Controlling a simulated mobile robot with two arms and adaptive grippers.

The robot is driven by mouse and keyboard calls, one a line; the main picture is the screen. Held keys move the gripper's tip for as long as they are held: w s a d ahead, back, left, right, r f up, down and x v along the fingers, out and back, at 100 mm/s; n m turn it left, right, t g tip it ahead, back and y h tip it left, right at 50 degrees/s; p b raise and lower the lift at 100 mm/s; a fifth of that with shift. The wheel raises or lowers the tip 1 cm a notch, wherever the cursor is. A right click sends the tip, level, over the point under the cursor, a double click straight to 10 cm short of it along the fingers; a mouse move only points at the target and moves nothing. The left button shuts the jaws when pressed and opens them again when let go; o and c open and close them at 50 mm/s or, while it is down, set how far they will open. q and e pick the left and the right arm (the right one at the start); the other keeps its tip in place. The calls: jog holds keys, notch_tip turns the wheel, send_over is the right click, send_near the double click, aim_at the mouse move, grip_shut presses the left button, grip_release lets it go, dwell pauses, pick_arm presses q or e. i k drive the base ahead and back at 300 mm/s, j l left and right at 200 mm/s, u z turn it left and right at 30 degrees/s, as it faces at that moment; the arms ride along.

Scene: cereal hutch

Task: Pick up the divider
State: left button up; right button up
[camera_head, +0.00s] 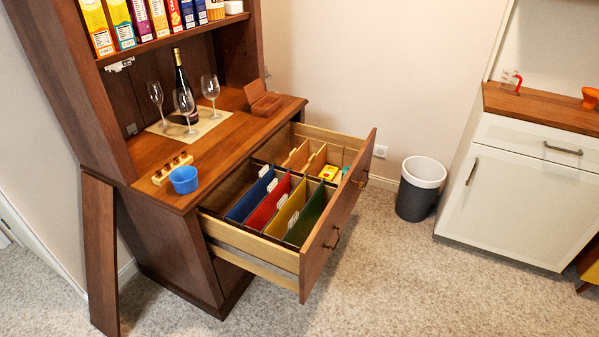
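The wide drawer (262,263) of the wooden hutch is pulled out. Inside it stand light wooden dividers (317,160) towards the back right, with small yellow items (328,173) beside them. Upright hanging folders in blue (250,197), red (268,204), yellow (286,211) and green (307,216) fill the nearer part. Their lower edges are hidden by the drawer walls. I cannot tell which single piece is the divider of the task. Neither of my grippers is in view.
A brown board (100,255) leans against the hutch at left. A bin (420,190) stands right of the drawer. The front carpet is clear.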

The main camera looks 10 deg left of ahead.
aim_at(298, 159)
jog(key=i+l+u, duration=0.1)
jog(key=u, duration=0.45)
jog(key=i+l+u, duration=0.15)
jog(key=l, duration=0.2)
jog(key=i+l+u, duration=0.15)
jog(key=l, duration=0.25)
jog(key=i+l+u, duration=0.15)
jog(key=l, duration=0.25)
jog(key=l+u, duration=0.15)
jog(key=l, duration=0.25)
jog(key=i+l+u, duration=0.15)
jog(key=l, duration=0.3)
